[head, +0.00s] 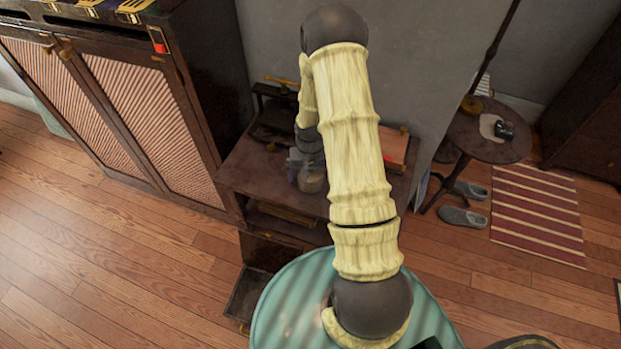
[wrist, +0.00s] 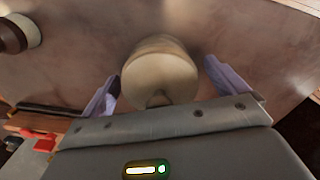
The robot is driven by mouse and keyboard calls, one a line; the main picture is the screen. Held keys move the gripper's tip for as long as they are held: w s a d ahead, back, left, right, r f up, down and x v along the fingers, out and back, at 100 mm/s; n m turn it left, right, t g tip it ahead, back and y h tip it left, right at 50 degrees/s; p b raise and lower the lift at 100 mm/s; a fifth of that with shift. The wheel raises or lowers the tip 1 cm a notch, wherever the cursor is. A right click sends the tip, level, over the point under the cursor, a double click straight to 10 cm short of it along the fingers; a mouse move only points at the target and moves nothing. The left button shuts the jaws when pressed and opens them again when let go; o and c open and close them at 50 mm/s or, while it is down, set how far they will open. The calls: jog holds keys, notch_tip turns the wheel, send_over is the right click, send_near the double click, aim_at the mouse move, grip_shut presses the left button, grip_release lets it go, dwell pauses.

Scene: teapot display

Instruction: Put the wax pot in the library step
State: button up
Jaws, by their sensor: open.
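The wax pot, seemingly the round beige vessel (wrist: 160,78), stands on the dark tabletop in the wrist view. My gripper (wrist: 160,82) is open, with one pale violet finger on each side of the pot and a gap beside it. In the head view the pot (head: 312,182) shows small at the tabletop's front, partly behind my gripper (head: 303,168). A dark wooden stepped piece with an open box-like lower part (head: 243,297), perhaps the library step, stands on the floor below the table front. My arm and the teal round shape hide part of it.
The dark side table (head: 240,168) holds a black press-like object (head: 270,115) at the back and a reddish-brown box (head: 396,150) at the right. A tall cabinet (head: 150,110) stands close on the left. The wooden floor (head: 130,270) in front is clear.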

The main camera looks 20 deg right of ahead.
jog(key=shift+w, duration=0.1)
jog(key=c, duration=1.1)
jog(key=shift+d, duration=0.1)
jog(key=c, duration=0.4)
jog(key=shift+r+b, duration=0.35)
jog(key=shift+r, duration=4.7)
